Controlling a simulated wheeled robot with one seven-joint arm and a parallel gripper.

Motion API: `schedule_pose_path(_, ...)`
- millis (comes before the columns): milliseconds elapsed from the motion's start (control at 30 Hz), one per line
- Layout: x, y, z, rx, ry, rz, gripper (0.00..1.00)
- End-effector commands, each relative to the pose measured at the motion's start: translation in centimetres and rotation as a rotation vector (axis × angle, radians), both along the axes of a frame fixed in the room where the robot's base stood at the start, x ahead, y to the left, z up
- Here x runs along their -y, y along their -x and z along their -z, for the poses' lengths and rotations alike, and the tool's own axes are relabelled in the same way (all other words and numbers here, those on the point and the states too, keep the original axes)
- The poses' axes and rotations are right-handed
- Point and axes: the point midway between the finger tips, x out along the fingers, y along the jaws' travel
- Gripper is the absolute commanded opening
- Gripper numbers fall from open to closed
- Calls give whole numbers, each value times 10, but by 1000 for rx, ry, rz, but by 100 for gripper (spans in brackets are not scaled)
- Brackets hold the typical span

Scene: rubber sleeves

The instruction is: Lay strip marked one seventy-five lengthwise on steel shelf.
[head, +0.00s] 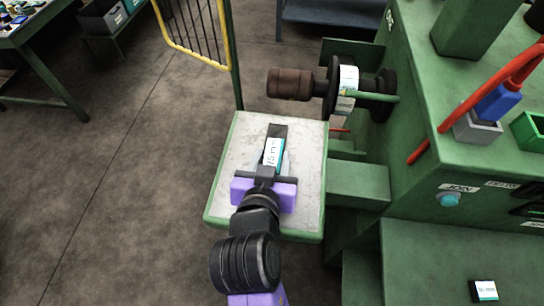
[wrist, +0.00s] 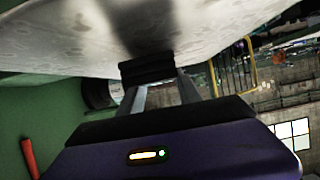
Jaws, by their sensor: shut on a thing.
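The strip (head: 275,134) is black with a white and teal label on which I can read "75 mm"; the start of the marking is hidden by my gripper. It points away from me, along the length of the pale steel shelf (head: 307,150), over its middle. My gripper (head: 266,174) is shut on the strip's near end. In the wrist view the fingers hold the dark strip end (wrist: 146,72) close to the shelf surface (wrist: 220,20). I cannot tell whether the strip touches the shelf.
A green machine (head: 400,150) with a brown roller (head: 289,84) stands right of the shelf. A yellow-framed guard (head: 228,50) stands at its far left corner. A small labelled black piece (head: 484,291) lies at lower right. The shelf is otherwise bare.

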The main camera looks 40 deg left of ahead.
Motion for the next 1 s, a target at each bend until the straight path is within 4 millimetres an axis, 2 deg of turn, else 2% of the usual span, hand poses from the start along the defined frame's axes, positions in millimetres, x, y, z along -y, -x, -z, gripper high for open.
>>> schedule_pose_path(767, 0, 0, 12, 1, -1, 0, 0)
schedule_pose_path(800, 0, 0, 11, 1, -1, 0, 48)
schedule_pose_path(900, 0, 0, 11, 1, -1, 0, 66)
schedule_pose_path(1000, 0, 0, 11, 0, 0, 0, 66)
